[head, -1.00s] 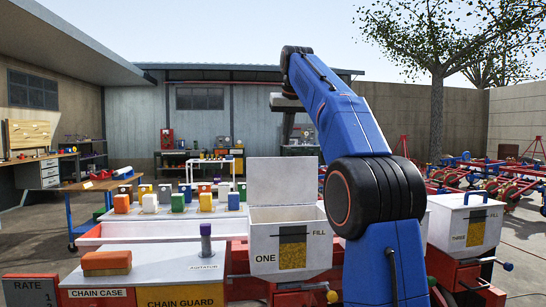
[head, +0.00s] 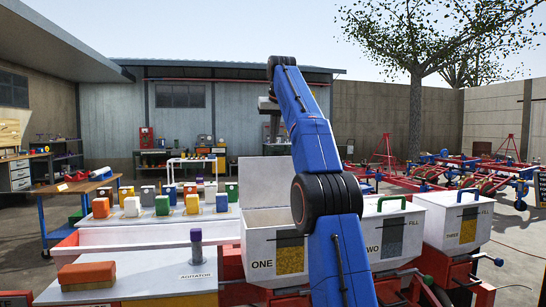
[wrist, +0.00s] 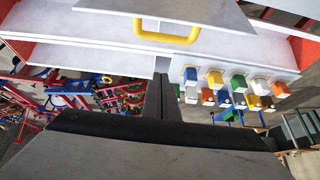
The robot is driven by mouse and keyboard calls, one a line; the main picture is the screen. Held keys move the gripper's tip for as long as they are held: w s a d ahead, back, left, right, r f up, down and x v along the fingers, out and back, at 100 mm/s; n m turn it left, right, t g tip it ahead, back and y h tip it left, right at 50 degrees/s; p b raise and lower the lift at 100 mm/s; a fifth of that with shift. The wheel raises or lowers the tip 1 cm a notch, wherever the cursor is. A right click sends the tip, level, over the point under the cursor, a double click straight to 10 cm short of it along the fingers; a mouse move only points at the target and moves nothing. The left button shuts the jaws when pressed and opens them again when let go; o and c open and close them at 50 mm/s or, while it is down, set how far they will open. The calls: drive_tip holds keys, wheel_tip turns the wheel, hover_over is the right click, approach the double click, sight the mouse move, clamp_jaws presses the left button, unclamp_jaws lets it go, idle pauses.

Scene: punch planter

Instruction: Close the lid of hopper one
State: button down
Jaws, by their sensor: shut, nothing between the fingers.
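Hopper one (head: 256,248) is a white box marked ONE in the head view, with its top open. Its white lid (head: 262,184) stands upright at the back of the box. My arm covers the right part of both. The wrist view shows a white panel, apparently the lid (wrist: 215,8), with a yellow handle (wrist: 166,38) at its edge.
Hopper two (head: 390,242) with a green handle and hopper three (head: 463,228) with a blue handle stand to the right, lids down. A purple-topped agitator post (head: 197,252) and orange bricks (head: 86,273) are at the left. Several coloured blocks stand on a table behind.

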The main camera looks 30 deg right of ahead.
drive_tip(key=x, duration=0.8)
drive_tip(key=shift+s+a+f, duration=0.1)
drive_tip(key=shift+s+a, duration=0.1)
drive_tip(key=shift+s, duration=0.45)
drive_tip(key=shift+s+a+f, duration=0.1)
drive_tip(key=shift+s+a, duration=0.1)
drive_tip(key=shift+s, duration=0.5)
drive_tip(key=shift+s+a, duration=0.2)
drive_tip(key=shift+s, duration=0.45)
drive_tip(key=shift+s, duration=0.1)
